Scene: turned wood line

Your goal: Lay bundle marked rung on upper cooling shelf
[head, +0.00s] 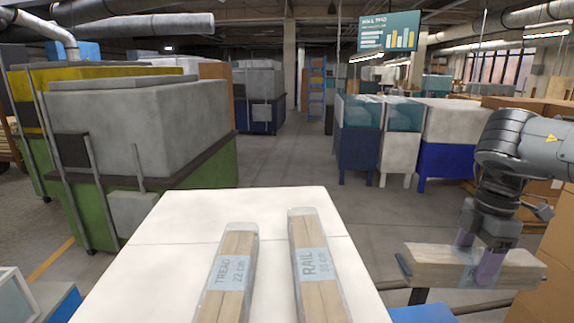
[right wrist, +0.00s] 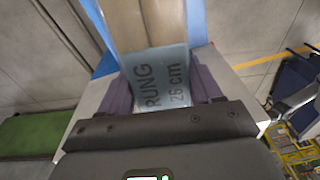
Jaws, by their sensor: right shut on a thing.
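The bundle marked rung is a pale wooden bundle (head: 518,268) at the right of the head view, lying level across my right gripper (head: 478,262). The gripper points down and is shut around the bundle's middle. In the right wrist view, the bundle's pale blue band (right wrist: 162,80) reads "RUNG 26 cm" between the two purple fingers (right wrist: 160,88). Thin brownish bars (head: 462,308) show below the bundle; I cannot tell whether they belong to the cooling shelf or whether the bundle touches them. My left gripper is out of view.
A white table (head: 180,215) in front carries bundles marked TREAD (head: 228,275) and RAIL (head: 312,265). Cardboard boxes (head: 559,235) stand close at the far right. A grey and green machine (head: 150,130) stands at left. The aisle floor beyond the table is clear.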

